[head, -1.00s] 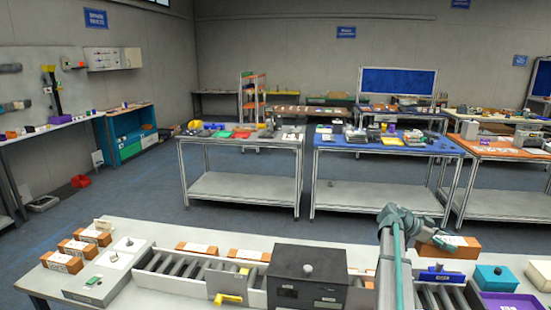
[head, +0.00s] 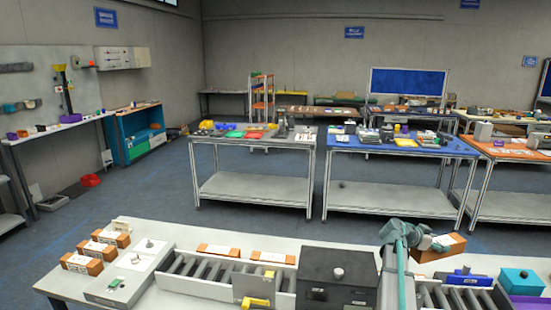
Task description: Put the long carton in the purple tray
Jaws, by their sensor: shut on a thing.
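An orange carton with a white label on top (head: 440,249) is at my gripper (head: 428,242), beyond the right part of the front bench. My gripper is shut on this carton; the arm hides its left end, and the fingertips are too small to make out. I cannot tell its height above the bench. The purple tray (head: 528,300) shows only in part at the lower right edge, in front of a teal box (head: 521,281).
A black box machine (head: 338,280) stands left of my arm, between roller conveyors (head: 215,279). A blue-topped device (head: 467,278) stands between arm and teal box. Several similar orange cartons (head: 218,250) lie on the bench. An aisle separates the rear tables.

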